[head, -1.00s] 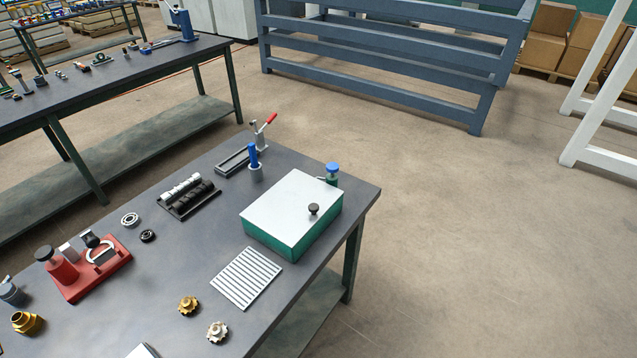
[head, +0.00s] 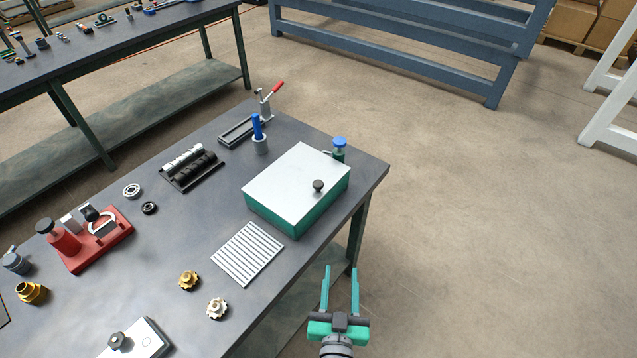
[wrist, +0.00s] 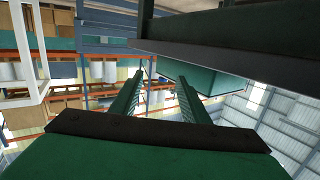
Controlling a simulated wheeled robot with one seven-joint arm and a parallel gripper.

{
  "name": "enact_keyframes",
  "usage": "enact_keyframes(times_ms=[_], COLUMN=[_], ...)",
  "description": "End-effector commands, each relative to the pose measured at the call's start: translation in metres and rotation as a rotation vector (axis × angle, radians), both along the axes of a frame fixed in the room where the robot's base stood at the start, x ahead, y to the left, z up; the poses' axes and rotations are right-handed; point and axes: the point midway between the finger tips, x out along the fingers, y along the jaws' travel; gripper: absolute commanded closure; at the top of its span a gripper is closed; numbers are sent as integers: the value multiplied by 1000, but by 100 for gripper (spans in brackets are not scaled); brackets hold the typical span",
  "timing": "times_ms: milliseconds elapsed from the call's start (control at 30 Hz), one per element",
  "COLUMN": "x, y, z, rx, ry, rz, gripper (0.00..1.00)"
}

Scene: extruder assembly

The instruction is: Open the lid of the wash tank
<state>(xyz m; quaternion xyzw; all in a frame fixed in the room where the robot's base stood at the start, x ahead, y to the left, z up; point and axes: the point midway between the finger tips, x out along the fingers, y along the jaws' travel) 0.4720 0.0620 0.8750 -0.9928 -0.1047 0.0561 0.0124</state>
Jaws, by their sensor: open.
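The wash tank (head: 283,214) is a green box near the right edge of the grey workbench. Its flat light-grey lid (head: 290,178) is shut and has a dark round knob (head: 318,186) towards its right side. My gripper (head: 340,272) is open and empty, with two green fingers apart. In the head view it shows below the tank, past the bench's right edge, touching nothing. In the wrist view the open fingers (wrist: 160,85) point past the dark bench edge (wrist: 230,60), with the green tank side (wrist: 190,76) beyond it.
A blue-capped green bottle (head: 339,149) stands just behind the tank. A slatted grey rack (head: 247,253) lies in front of it, with gold and silver gears nearby. A red fixture (head: 95,240) and a toggle clamp (head: 264,102) are also on the bench. Floor to the right is clear.

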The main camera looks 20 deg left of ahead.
Motion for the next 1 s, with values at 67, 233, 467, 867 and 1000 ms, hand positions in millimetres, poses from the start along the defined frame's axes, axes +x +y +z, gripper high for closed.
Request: enact_keyframes(times_ms=[67, 233, 467, 867, 1000], x=[29, 74, 104, 140, 163], y=[16, 47, 75, 91, 102], z=[17, 51, 82, 88, 88], rx=[5, 6, 2, 0, 0], ry=[-29, -72, -110, -118, -117], rz=[43, 135, 216, 225, 225], gripper=[58, 58, 58, 58, 58])
